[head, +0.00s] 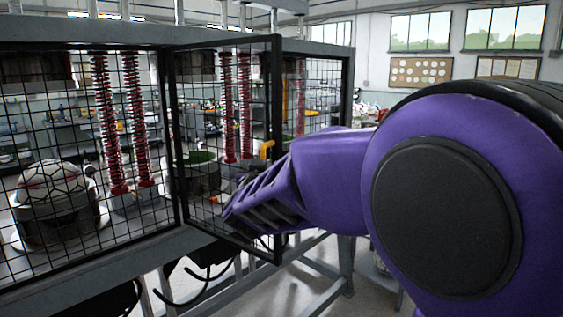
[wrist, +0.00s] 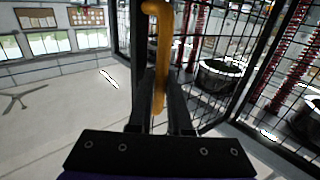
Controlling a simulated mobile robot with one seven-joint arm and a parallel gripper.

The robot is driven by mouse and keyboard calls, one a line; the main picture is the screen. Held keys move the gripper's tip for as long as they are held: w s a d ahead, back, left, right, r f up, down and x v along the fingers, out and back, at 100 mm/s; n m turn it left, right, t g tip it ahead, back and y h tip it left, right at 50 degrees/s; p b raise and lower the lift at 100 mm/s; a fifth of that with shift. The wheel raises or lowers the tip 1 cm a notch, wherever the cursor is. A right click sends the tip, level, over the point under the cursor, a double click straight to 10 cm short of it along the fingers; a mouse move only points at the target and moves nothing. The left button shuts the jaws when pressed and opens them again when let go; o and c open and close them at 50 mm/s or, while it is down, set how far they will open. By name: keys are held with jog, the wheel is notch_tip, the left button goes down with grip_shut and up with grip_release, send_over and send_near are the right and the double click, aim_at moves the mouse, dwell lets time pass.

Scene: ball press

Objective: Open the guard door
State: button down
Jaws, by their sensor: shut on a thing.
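The guard door (head: 223,75) is a black-framed wire mesh panel on the front of the press cage. It stands partly open, with its left edge at the cage and its right edge swung out towards me. The orange handle (head: 266,149) is on the door near its free edge. It also shows upright in the wrist view (wrist: 162,45). My gripper (wrist: 163,98) is shut on the handle, one dark finger on each side of it. In the head view my purple wrist hides part of the lower door and handle.
A fixed mesh panel (head: 75,215) covers the left of the cage. Behind it stand red springs (head: 136,115) and a ball (head: 50,185) on a round base. A dark cage post (head: 347,85) stands right of the door. Open floor (wrist: 50,125) shows at left in the wrist view.

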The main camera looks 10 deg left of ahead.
jog(key=shift+s+a+r, duration=0.15)
jog(key=shift+a+r, duration=0.05)
jog(key=shift+a, duration=0.1)
jog(key=c, duration=0.8)
grip_release()
jog(key=shift+c, duration=0.2)
jog(key=shift+f, duration=0.15)
jog(key=shift+d, duration=0.15)
